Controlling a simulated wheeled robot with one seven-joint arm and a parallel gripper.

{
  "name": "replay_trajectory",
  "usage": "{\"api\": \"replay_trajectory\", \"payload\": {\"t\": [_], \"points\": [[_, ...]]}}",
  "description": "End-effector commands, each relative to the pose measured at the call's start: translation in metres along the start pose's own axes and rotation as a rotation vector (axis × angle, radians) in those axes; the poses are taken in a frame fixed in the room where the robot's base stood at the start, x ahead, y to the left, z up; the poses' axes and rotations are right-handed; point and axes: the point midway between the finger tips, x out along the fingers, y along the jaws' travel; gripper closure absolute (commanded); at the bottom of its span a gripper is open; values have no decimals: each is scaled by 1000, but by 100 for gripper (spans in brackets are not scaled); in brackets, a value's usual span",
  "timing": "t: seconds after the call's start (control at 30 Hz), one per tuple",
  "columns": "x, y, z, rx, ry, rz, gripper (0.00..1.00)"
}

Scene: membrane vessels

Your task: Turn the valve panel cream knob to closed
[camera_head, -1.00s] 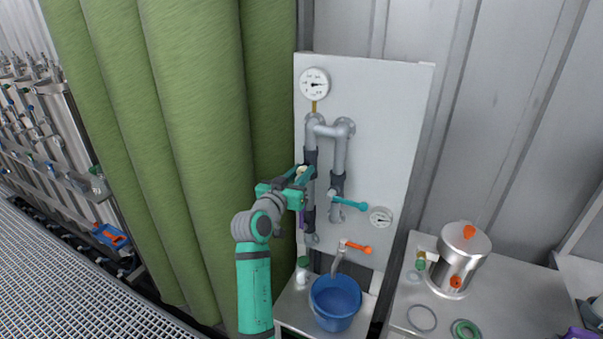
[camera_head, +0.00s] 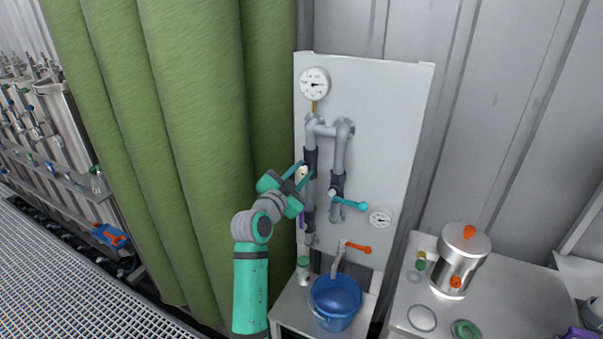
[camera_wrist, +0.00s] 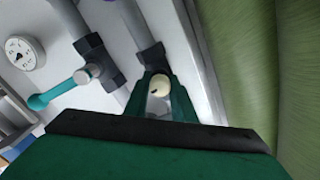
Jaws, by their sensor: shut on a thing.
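The cream knob (camera_head: 301,173) sits on the left vertical pipe of the white valve panel (camera_head: 390,120). In the wrist view the cream knob (camera_wrist: 159,85) shows its round face with a small dark mark, between my fingers. My gripper (camera_head: 302,174) is at the panel and shut on the knob, tilted in the head view. In the wrist view my gripper (camera_wrist: 160,92) has one green finger on each side of the knob. The fingers hide part of the knob's sides and the valve body behind it.
A teal lever (camera_head: 348,203) and an orange lever (camera_head: 357,247) stick out from the panel to the right. A blue bucket (camera_head: 335,302) stands below under a tap. Green curtains (camera_head: 200,130) hang close on the left. A steel pot (camera_head: 462,262) stands on the right bench.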

Motion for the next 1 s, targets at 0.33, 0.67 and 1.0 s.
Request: {"api": "replay_trajectory", "payload": {"t": [0.33, 0.67, 1.0], "points": [[0, -1, 1, 22, -1, -1, 99], [-1, -1, 1, 21, -1, -1, 58], [-6, 0, 0, 20, 0, -1, 58]]}}
